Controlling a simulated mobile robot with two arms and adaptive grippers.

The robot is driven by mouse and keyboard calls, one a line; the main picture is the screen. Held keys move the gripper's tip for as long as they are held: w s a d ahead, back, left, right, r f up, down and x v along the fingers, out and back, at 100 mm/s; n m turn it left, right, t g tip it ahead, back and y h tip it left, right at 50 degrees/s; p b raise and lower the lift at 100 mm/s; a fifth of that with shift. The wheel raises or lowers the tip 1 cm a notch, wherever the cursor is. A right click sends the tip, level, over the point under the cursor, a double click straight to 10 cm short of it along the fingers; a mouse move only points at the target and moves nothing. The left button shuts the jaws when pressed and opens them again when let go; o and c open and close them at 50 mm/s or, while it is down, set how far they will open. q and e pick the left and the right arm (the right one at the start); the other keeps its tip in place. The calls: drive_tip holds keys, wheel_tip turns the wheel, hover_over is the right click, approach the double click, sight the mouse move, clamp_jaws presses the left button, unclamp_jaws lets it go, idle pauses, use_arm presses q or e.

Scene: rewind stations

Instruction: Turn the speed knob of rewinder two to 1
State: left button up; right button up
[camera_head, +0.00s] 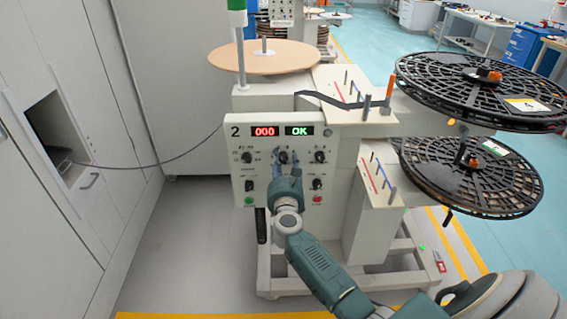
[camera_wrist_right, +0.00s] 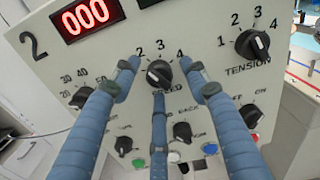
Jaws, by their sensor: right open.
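Rewinder two (camera_head: 240,198) stands ahead, with a "2" on its pale control panel. Its speed knob (camera_head: 283,157) is black and sits in the middle of the upper knob row. In the right wrist view the speed knob (camera_wrist_right: 159,74) shows marks 2, 3 and 4 above it. The 1 mark is not visible, and I cannot tell exactly where the pointer stands. My right gripper (camera_head: 287,177) is just in front of the panel below the knob. In the wrist view its open blue fingers (camera_wrist_right: 159,82) spread around the knob, with nothing clearly held. My left gripper is out of view.
The tension knob (camera_wrist_right: 252,44) is to the right of the speed knob, and other knobs sit below. Red "000" (camera_head: 264,132) and green "OK" (camera_head: 299,130) displays are above. Black reels (camera_head: 478,85) project at right. A grey cabinet (camera_head: 60,180) stands at left.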

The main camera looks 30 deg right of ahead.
clamp_jaws()
drive_tip(key=shift+n, duration=0.3)
drive_tip(key=shift+s+n+p, duration=0.1)
drive_tip(key=shift+n+p, duration=0.65)
drive_tip(key=shift+n, duration=0.05)
drive_tip(key=n+p, duration=0.2)
drive_tip(key=n, duration=0.1)
drive_tip(key=shift+a+f+n, duration=0.1)
drive_tip(key=shift+n, duration=0.2)
drive_tip(key=n+p, duration=0.2)
drive_tip(key=n, duration=0.4)
drive_tip(key=shift+p, duration=0.35)
drive_tip(key=n+p, duration=0.1)
drive_tip(key=n, duration=0.3)
drive_tip(key=n+p, duration=0.1)
drive_tip(key=n, duration=0.2)
drive_tip(key=shift+n+p, duration=0.3)
drive_tip(key=shift+p, duration=0.05)
drive_tip(key=n+p, duration=0.1)
drive_tip(key=n, duration=0.3)
drive_tip(key=c, duration=1.1)
unclamp_jaws()
drive_tip(key=shift+n+p, duration=0.4)
drive_tip(key=shift+n, duration=1.2)
drive_tip(key=shift+c, duration=0.2)
